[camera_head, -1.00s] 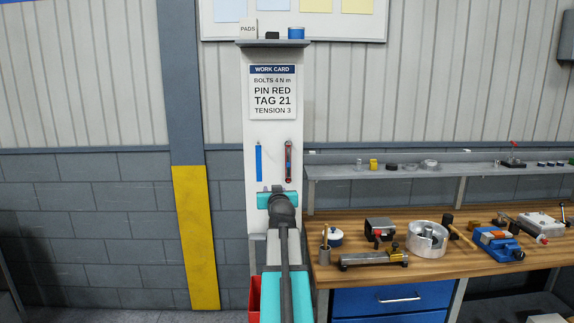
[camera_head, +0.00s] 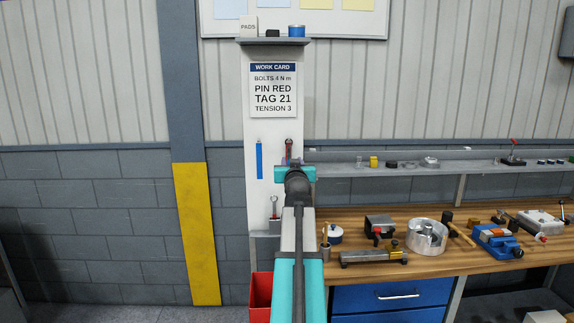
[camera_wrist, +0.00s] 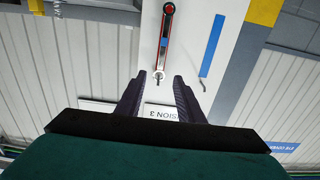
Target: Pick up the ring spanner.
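A long slim tool (camera_wrist: 166,40) with a dark and red body and a round silver end hangs on the white panel. In the head view its upper part (camera_head: 289,146) shows above my wrist and the rest is hidden. A silver fork-headed spanner (camera_head: 274,204) stands in a grey holder lower on the panel. I cannot tell for sure which is the ring spanner. My gripper (camera_wrist: 159,82) is open and empty. Its fingers point at the panel, with the hanging tool's silver end beyond and between the tips. In the head view the fingertips are hidden behind my arm.
A blue strip (camera_head: 259,160) hangs left of the tool. A work card (camera_head: 273,90) is above, under a small shelf (camera_head: 274,41). A red bin (camera_head: 261,290) is below. A workbench (camera_head: 390,269) with parts stands at right.

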